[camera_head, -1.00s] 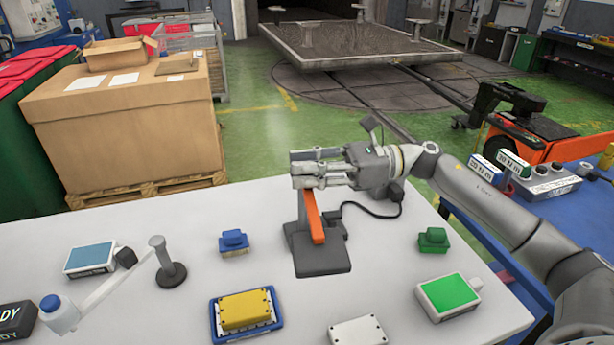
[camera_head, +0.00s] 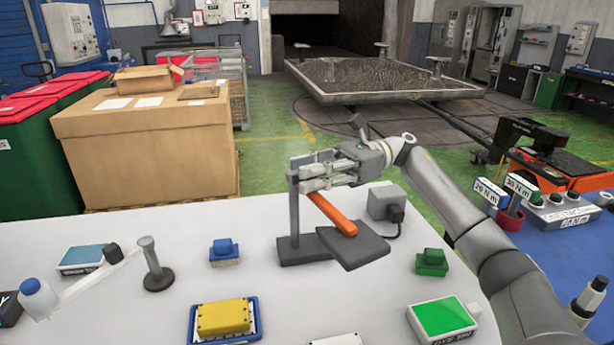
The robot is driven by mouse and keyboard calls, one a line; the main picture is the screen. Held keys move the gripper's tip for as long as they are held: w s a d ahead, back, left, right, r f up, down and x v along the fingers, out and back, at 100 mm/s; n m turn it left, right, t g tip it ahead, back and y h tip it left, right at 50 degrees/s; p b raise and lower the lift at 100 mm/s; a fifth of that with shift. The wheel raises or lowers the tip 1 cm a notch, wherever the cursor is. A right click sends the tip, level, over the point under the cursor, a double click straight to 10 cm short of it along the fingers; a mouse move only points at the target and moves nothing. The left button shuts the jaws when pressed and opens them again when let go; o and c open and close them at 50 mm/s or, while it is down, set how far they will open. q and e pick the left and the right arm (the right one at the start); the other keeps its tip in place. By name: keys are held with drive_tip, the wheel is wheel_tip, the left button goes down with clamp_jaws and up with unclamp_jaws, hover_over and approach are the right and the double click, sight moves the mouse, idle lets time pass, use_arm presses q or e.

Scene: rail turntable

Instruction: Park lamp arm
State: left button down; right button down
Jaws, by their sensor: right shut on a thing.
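The lamp arm (camera_head: 334,215) seems to be the orange bar, sloping down to the right from a grey upright post. A flat dark grey head plate (camera_head: 356,249) sits at its lower end. The post (camera_head: 294,218) stands on a dark base (camera_head: 298,252) on the white table. My right gripper (camera_head: 308,178) comes in from the right and is shut at the upper end of the orange arm, beside the post top. The fingers hide the exact contact. My left gripper is not in view.
On the white table (camera_head: 180,218) are a grey box (camera_head: 385,203) with a black cable, a green block (camera_head: 431,262), a blue block (camera_head: 224,250), a yellow block (camera_head: 223,317), a short post (camera_head: 150,262) and a white bar (camera_head: 83,281).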

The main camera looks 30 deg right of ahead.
idle(0.3)
drive_tip(key=c, duration=1.2)
unclamp_jaws()
drive_tip(key=shift+c, duration=0.2)
drive_tip(key=shift+d, duration=0.1)
drive_tip(key=d, duration=1.1)
drive_tip(key=shift+s+d, duration=0.3)
drive_tip(key=shift+d, duration=0.1)
